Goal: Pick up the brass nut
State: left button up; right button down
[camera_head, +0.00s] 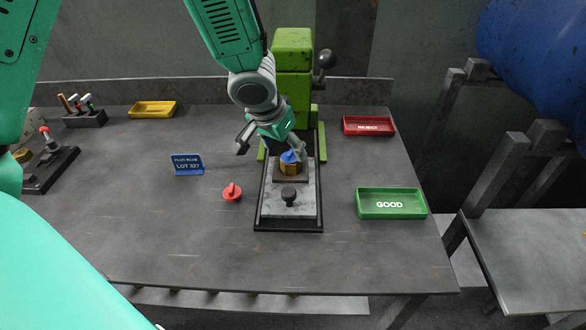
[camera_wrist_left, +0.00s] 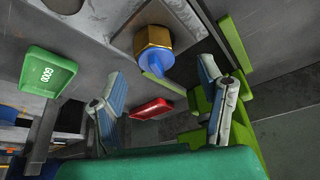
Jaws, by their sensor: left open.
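The brass nut (camera_head: 290,168) is a gold hexagonal piece with a blue part at one end. It stands on a plate on the light slide bed (camera_head: 302,203) of the green press. In the left wrist view the nut (camera_wrist_left: 152,38) lies ahead of the fingertips, with its blue end facing my gripper. My left gripper (camera_head: 270,148) is open above and behind the nut. In the left wrist view both fingers of the left gripper (camera_wrist_left: 160,72) are spread, with nothing between them. My right gripper is not in view.
The green press (camera_head: 293,50) stands behind the nut. A green GOOD tray (camera_head: 391,215) and a red tray (camera_head: 368,134) are on the right. A red knob (camera_head: 232,192) and a blue LOT 327 sign (camera_head: 188,171) stand left. The front of the table is clear.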

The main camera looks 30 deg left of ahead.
aim_at(288, 154)
pick_arm(q)
jog(key=x, duration=0.1)
jog(key=b+x, duration=0.1)
jog(key=x, duration=0.3)
jog(key=shift+w+d+f, duration=0.15)
jog(key=shift+d, duration=0.15)
grip_shut()
